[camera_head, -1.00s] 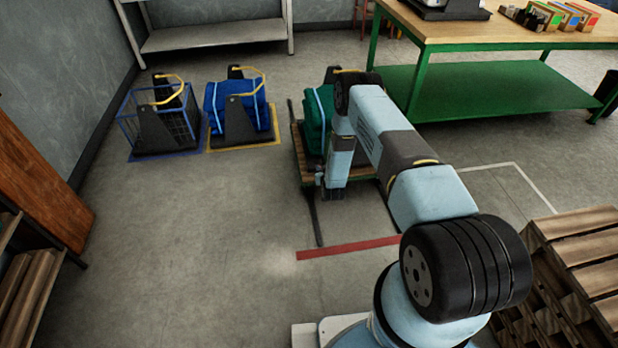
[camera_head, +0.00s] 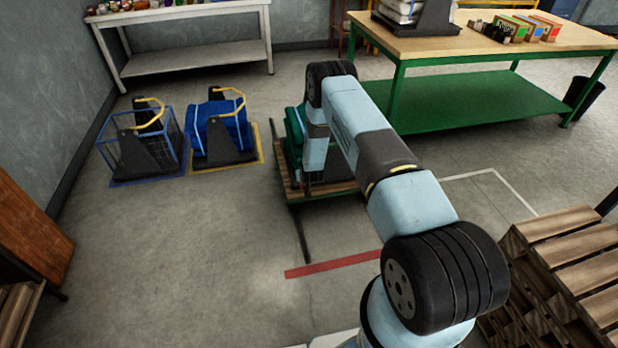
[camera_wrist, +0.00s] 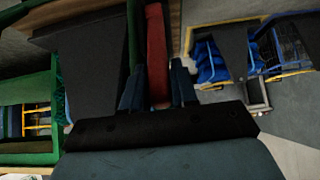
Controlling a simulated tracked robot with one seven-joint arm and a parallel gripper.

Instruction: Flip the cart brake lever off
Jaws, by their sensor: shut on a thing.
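The cart (camera_head: 342,186) is a low wooden-decked platform in the middle of the head view, carrying a green bundle (camera_head: 294,130). My arm hides part of it. In the wrist view a red lever (camera_wrist: 157,45) runs between the two dark blue fingers of my gripper (camera_wrist: 157,88). My gripper is shut on this red lever. In the head view my gripper (camera_head: 307,186) is down at the cart's near left side, and the lever cannot be made out there.
A blue wire cage (camera_head: 112,158) and a blue bundle (camera_head: 222,128) in a black-ended cradle stand to the left on marked floor squares. A green-framed table (camera_head: 450,90) is behind at right. Wooden pallets (camera_head: 565,250) stand at front right. The floor at left centre is clear.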

